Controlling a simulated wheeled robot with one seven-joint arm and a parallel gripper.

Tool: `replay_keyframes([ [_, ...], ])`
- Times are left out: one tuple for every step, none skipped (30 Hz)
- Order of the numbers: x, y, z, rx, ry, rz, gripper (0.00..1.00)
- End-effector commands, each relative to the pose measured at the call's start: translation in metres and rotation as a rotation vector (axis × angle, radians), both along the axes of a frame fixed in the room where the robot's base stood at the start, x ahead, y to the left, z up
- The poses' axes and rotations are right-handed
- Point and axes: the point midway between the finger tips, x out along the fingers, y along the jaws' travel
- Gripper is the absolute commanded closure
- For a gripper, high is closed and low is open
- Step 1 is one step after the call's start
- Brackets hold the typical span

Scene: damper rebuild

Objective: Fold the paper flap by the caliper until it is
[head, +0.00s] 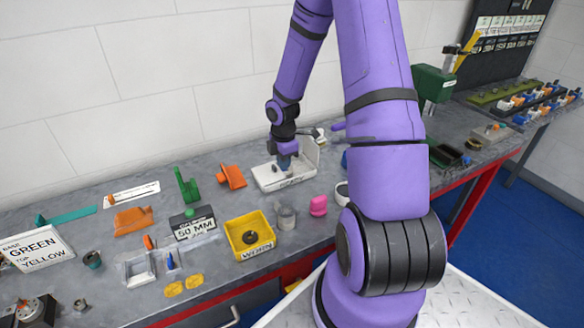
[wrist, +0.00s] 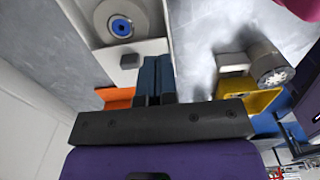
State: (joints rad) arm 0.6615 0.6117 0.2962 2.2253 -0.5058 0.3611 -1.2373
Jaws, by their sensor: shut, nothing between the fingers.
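My gripper (head: 284,163) is shut and empty, low over the white tray with a raised back wall (head: 272,183). In the wrist view its dark blue fingers (wrist: 152,68) are together beside a small grey block (wrist: 129,60) on the tray; I cannot tell if they touch. A long white strip with dark markings (head: 131,194) lies at the back left and may be the caliper, but it is too small to be sure. A card reading 50 MM (head: 194,228) leans at a black block. I cannot pick out a paper flap for certain.
A yellow bin (head: 234,238) with a dark ring stands near the front edge, beside a grey cylinder (head: 286,217) and a pink piece (head: 318,205). Orange pieces (head: 231,177) and a green bracket (head: 187,186) stand behind. Bare bench shows between them.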

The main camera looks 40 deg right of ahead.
Motion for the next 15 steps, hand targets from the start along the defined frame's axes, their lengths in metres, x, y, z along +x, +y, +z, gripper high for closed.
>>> replay_keyframes([
  [-0.001,-0.004,0.004,-0.001,-0.003,-0.003,1.0],
  [-0.001,-0.007,0.006,-0.001,-0.003,-0.004,1.0],
  [-0.002,-0.01,0.009,-0.001,-0.003,-0.005,1.0],
  [-0.003,-0.012,0.011,-0.001,-0.002,-0.005,1.0],
  [-0.003,-0.014,0.013,-0.001,-0.002,-0.005,1.0],
  [-0.004,-0.017,0.017,-0.002,-0.003,-0.006,1.0],
  [-0.005,-0.019,0.019,-0.002,-0.004,-0.006,1.0],
  [-0.005,-0.022,0.022,-0.002,-0.004,-0.006,1.0],
  [-0.006,-0.025,0.026,-0.003,-0.003,-0.006,1.0],
  [-0.007,-0.029,0.029,-0.003,-0.003,-0.007,1.0],
  [-0.008,-0.031,0.032,-0.003,-0.004,-0.006,1.0],
  [-0.009,-0.036,0.036,-0.003,-0.004,-0.007,1.0],
  [-0.01,-0.038,0.04,-0.003,-0.004,-0.007,1.0],
  [-0.01,-0.042,0.043,-0.004,-0.005,-0.007,1.0],
  [-0.012,-0.046,0.048,-0.003,-0.004,-0.009,1.0],
])
